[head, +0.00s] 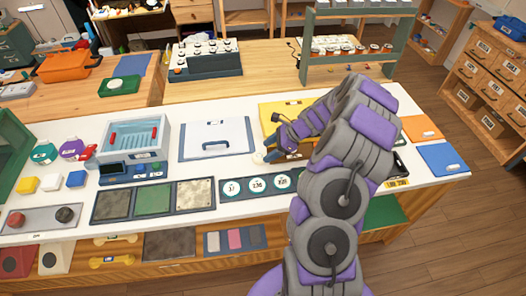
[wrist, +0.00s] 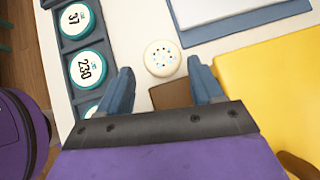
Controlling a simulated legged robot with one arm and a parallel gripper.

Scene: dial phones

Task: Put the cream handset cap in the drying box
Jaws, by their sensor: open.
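The cream handset cap (wrist: 162,58) is a round disc with small dark holes. It lies on the white tabletop in the wrist view, just beyond and between my fingertips. In the head view the cap (head: 258,157) shows small beside my gripper (head: 271,154), partly hard to make out. My gripper (wrist: 159,72) is open, with nothing between its two blue-grey fingers. A pale blue open box with slats and red clips (head: 164,128), which looks like the drying box, stands left of the middle of the table in the head view.
A white board with a handle (head: 216,130) lies between the box and my gripper. A dark tray of numbered dials (head: 231,188) sits near the front, and a yellow panel (wrist: 270,85) lies right of the cap.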

